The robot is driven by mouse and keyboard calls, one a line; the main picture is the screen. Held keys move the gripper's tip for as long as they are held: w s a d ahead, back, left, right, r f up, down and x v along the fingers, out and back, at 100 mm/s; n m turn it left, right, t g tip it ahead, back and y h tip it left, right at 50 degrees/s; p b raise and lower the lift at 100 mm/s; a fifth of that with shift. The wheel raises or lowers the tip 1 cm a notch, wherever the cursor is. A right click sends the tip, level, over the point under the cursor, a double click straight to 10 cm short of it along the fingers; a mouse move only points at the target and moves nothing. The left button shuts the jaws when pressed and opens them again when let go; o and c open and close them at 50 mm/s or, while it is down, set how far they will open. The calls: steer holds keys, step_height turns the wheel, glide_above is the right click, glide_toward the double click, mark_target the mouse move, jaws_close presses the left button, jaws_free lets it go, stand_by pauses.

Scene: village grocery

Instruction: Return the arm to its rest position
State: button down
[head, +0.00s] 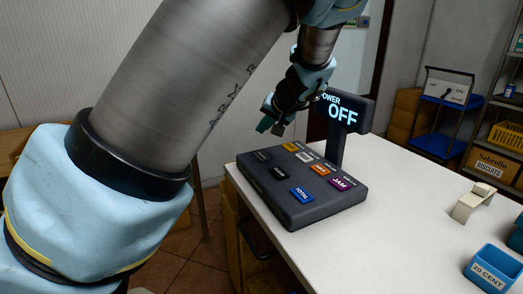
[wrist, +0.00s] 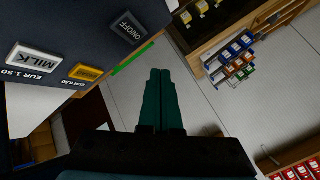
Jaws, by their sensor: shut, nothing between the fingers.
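My arm crosses the head view from lower left to the top and bends down to my gripper (head: 271,127). The gripper hangs in the air above the back left part of the dark key panel (head: 315,208). In the wrist view its green fingers (wrist: 160,75) lie together with nothing between them. The panel's side with the ON/OFF key (wrist: 129,28) and the MILK key (wrist: 33,61) shows at the upper left there, apart from the fingers. The display (head: 342,111) behind the panel reads POWER OFF.
The panel stands on a white counter (head: 400,235). A blue 20 CENT box (head: 493,270) and a small beige object (head: 474,203) are at the right. A blue shelf cart (head: 440,144) and shelves with crates stand behind. In the wrist view, shelves (wrist: 232,55) stand beyond open floor.

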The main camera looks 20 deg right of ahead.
stand_by(0.4)
steer(key=s+a+f+n+g, duration=0.2)
steer(key=a+f+g, duration=0.15)
steer(key=a, duration=0.95)
steer(key=s+a+f+n+g, duration=0.2)
steer(key=a+f+g, duration=0.15)
steer(key=a, duration=0.95)
steer(key=s+a+r+n+h, duration=0.1)
steer(key=s+a+h, duration=0.1)
steer(key=s+a, duration=0.6)
steer(key=shift+s+n, duration=0.25)
steer(key=shift+n, duration=0.05)
